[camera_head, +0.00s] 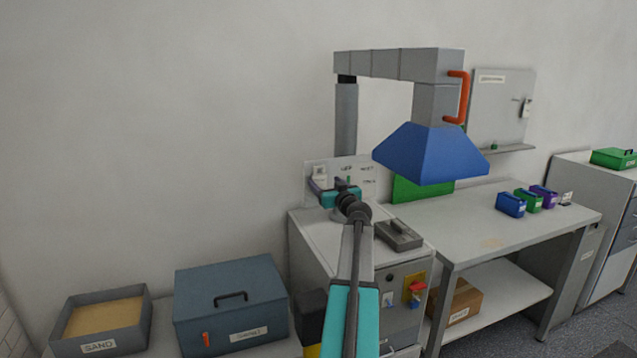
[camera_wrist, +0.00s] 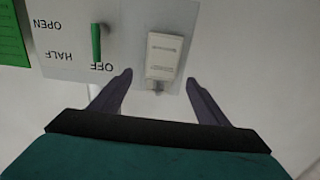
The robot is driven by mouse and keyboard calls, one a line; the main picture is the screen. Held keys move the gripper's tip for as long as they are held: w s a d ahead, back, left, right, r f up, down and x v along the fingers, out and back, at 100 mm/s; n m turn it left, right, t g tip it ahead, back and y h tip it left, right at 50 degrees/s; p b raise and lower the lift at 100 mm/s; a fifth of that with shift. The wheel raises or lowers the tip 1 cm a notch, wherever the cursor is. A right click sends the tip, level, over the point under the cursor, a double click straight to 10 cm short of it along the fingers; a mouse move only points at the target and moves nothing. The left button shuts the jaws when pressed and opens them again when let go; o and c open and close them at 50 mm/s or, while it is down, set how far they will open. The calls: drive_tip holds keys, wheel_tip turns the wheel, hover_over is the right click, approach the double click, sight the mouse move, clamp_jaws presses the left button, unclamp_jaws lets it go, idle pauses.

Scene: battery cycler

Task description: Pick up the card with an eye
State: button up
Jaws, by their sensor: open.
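A small white card (camera_wrist: 164,56) with blurred print hangs on a pale panel (camera_wrist: 75,60) by the wall. A small grey fitting, perhaps a hook at an eye, shows at the card's end nearest my gripper. In the head view the card (camera_head: 320,171) is at the panel's left side, just above my gripper (camera_head: 316,188). My gripper (camera_wrist: 159,79) is open and empty. Its two dark fingers lie to either side of the card's near end, with a gap on each side. Contact cannot be seen. The print is too blurred to read.
A green lever (camera_wrist: 96,43) sits beside the card on the panel, near the labels OFF, HALF and OPEN. A blue hood (camera_head: 430,153) hangs over the bench at right. A grey device (camera_head: 398,234) stands on the cabinet top (camera_head: 318,228). A sand tray (camera_head: 100,318) is at left.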

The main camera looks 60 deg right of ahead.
sight(320, 178)
drive_tip(key=p+x, duration=0.1)
drive_tip(key=x, duration=0.1)
drive_tip(key=shift+w+d+r+p, duration=0.1)
drive_tip(key=shift+w+r+p, duration=0.1)
drive_tip(key=shift+w+p, duration=0.15)
drive_tip(key=shift+p+x, duration=0.3)
drive_tip(key=shift+x, duration=0.65)
drive_tip(key=shift+f, duration=0.2)
drive_tip(key=shift+s, duration=0.1)
drive_tip(key=c, duration=1.1)
